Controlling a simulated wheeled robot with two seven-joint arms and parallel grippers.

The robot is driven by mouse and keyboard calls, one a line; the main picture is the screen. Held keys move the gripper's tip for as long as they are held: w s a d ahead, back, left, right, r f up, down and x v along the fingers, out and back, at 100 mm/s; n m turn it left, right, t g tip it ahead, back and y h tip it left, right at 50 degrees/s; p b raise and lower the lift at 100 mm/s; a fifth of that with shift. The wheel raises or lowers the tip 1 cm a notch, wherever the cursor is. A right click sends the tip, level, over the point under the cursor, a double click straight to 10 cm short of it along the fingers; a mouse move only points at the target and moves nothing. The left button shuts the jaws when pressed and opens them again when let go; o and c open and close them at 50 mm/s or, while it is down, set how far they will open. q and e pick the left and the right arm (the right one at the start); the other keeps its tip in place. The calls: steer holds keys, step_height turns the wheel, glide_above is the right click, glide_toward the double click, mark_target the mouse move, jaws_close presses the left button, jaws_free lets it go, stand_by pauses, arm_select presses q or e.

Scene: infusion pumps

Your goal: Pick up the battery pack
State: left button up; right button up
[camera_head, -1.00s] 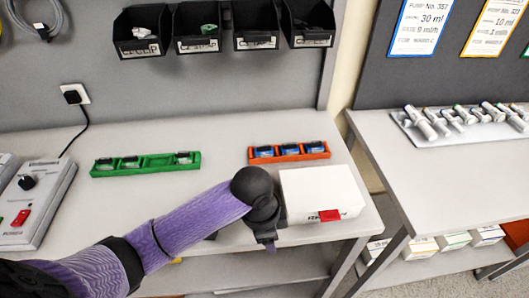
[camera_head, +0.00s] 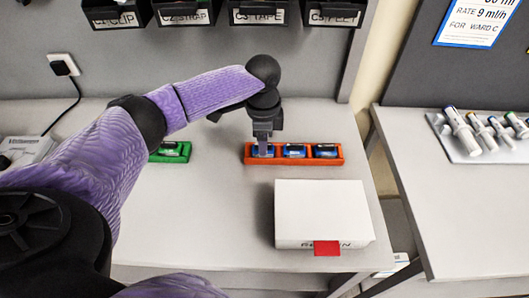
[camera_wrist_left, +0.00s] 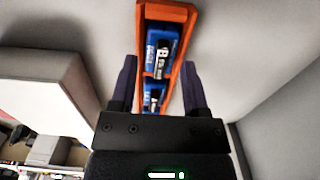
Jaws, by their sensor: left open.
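Blue-and-black battery packs sit in an orange tray (camera_head: 339,160) on the bench in the head view: a left one (camera_head: 257,153), a middle one (camera_head: 295,150) and a right one (camera_head: 326,150). My left gripper (camera_head: 262,148) points down over the left pack and partly covers it. In the left wrist view, my open fingers (camera_wrist_left: 160,64) straddle the orange tray (camera_wrist_left: 183,22). One pack (camera_wrist_left: 160,40) shows ahead of the fingertips and another (camera_wrist_left: 153,97) between the fingers. Nothing is gripped. I cannot tell whether the fingers touch the tray. My right gripper is not seen.
A white box (camera_head: 322,210) with a red tab (camera_head: 327,248) stands in front of the orange tray. A green tray (camera_head: 185,157) with a pack is partly behind my left arm. Black bins (camera_head: 259,10) hang above. A second table (camera_head: 450,200) stands at right.

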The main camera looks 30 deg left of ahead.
arm_select(q)
steer(key=shift+f, duration=0.5)
jaws_close()
steer(key=shift+r, duration=0.15)
